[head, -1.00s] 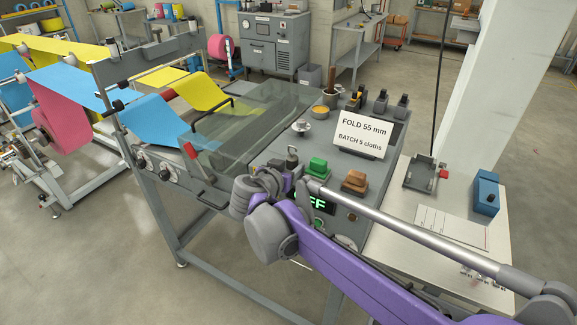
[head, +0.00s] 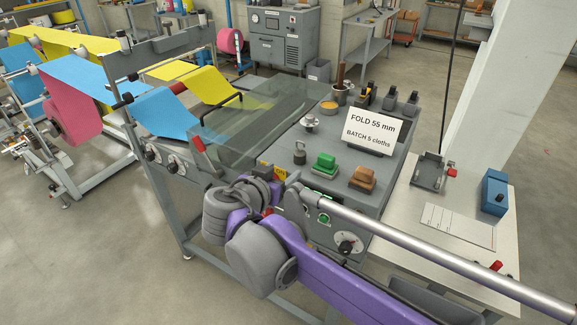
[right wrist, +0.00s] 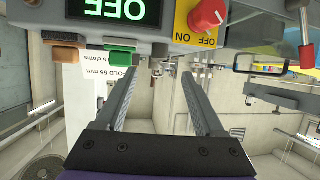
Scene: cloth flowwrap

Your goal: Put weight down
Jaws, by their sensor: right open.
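A small dark grey weight-like piece with a loop on top (head: 299,152) stands upright on the machine's top, left of the green block. I cannot be sure that it is the weight. A shiny silver knobbed piece (head: 310,123) stands behind it. My right gripper (right wrist: 157,75) is open in the right wrist view, with nothing held between its two fingers. My left gripper is not in view.
A green block (head: 324,163) and a brown block (head: 362,178) sit near the front edge. A fold sign (head: 370,130) stands behind them. A red knob (right wrist: 207,14) and lit OFF display (right wrist: 115,9) are close to my right gripper. A clear cover (head: 250,130) lies left.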

